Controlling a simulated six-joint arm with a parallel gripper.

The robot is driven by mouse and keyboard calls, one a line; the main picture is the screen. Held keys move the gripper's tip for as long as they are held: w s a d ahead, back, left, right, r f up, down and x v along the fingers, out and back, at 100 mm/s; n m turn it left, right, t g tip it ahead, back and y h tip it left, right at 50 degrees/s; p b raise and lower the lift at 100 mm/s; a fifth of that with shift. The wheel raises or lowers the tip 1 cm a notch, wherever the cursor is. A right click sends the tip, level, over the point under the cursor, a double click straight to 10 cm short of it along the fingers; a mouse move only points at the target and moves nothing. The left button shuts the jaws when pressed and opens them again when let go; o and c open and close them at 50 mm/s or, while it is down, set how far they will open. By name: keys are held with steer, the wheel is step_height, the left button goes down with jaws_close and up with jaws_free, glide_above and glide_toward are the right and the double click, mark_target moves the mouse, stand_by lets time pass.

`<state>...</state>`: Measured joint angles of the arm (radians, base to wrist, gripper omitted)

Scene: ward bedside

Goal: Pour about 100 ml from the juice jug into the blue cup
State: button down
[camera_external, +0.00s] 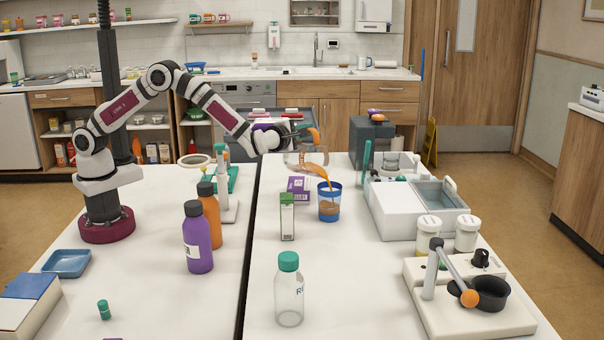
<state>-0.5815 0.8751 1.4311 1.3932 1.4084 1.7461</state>
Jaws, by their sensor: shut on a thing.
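My gripper (298,132) is shut on the juice jug (304,158), a clear vessel with orange liquid. The jug is tilted to the right above the table, its spout over the blue cup (329,212). An orange stream (327,180) runs from the spout into the cup. The blue cup stands upright on the right-hand table and shows brownish-orange liquid through its clear middle band. The exact grip of the fingers on the jug is too small to make out.
A green-white carton (287,216) and a purple box (299,188) stand left of the cup. A clear bottle (289,290) stands in front. A white bath unit (418,208) is to the right. Purple (198,238) and orange (209,215) bottles stand on the left table (150,300).

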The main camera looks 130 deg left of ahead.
steer(key=s, duration=0.1)
steer(key=s+n, duration=0.1)
steer(key=s+n+h, duration=0.1)
steer(key=shift+s+a+f, duration=0.15)
steer(key=shift+a+f, duration=0.1)
steer(key=shift+a, duration=0.15)
steer(key=shift+s+a+f+n+t, duration=0.1)
steer(key=shift+s+f+n+t, duration=0.15)
steer(key=shift+s+n+t, duration=0.35)
stand_by(0.8)
steer(key=shift+s+a+f+n+h, duration=0.1)
steer(key=shift+s+f+n+h, duration=0.15)
steer(key=shift+n, duration=0.25)
steer(key=s+a+f+n+t+h, duration=0.1)
steer(key=s+f+n+t+h, duration=0.1)
steer(key=s+f+n+t, duration=0.2)
steer(key=shift+s+a+f+n+b, duration=0.35)
steer(key=shift+s+f+n, duration=0.25)
steer(key=shift+s+n, duration=0.85)
stand_by(1.4)
